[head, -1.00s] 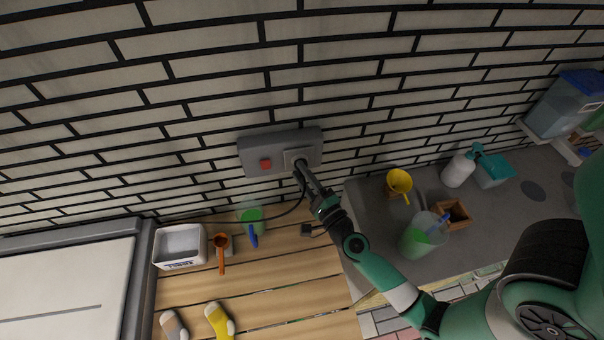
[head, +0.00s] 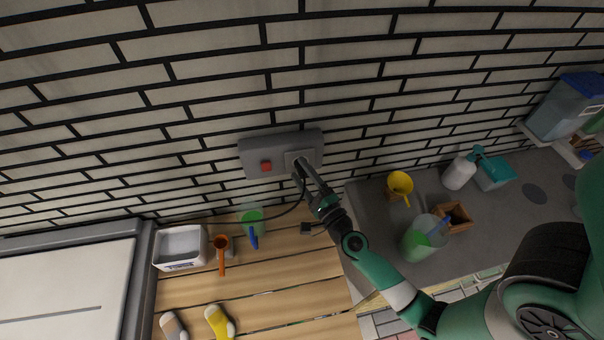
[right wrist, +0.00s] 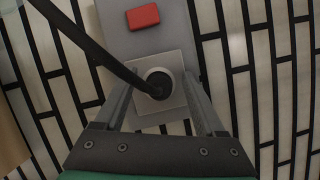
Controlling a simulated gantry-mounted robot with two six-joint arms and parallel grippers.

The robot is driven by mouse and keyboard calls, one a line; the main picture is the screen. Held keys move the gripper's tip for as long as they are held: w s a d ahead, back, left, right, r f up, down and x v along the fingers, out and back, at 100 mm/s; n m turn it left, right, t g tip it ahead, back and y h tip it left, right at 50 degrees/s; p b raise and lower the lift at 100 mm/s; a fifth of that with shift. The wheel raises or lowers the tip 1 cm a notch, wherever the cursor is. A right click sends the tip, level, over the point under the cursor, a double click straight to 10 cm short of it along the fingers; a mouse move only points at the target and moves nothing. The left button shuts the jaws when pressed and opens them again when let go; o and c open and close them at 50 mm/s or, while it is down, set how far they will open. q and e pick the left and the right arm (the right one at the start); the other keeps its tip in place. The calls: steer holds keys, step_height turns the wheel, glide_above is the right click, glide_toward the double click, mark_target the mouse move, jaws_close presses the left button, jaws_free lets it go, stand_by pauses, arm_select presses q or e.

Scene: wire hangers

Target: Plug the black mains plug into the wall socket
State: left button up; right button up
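The wall socket (head: 311,155) is a light square plate on a grey box on the brick wall; it also shows in the right wrist view (right wrist: 175,66). The black mains plug (right wrist: 158,84) sits at the socket's round recess, with its black cable (right wrist: 88,38) running off to the upper left. How deep it is seated cannot be told. My right gripper (head: 303,173) is at the socket. Its fingers stand apart on either side of the plug, with visible gaps, in the right wrist view (right wrist: 158,92). My left gripper is not in view.
A red switch (head: 266,167) is on the same box, left of the socket. Below are a wooden surface (head: 270,290) with a white basin (head: 180,246) and an orange scoop (head: 221,258), and a grey counter with a yellow funnel (head: 399,183) and a green cup (head: 418,243).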

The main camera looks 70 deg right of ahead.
steer(key=b+v, duration=0.2)
steer(key=v, duration=0.9)
steer(key=shift+s+a+b, duration=0.2)
steer(key=shift+a+b, duration=0.05)
steer(key=shift+b, duration=0.15)
steer(key=shift+f, duration=0.1)
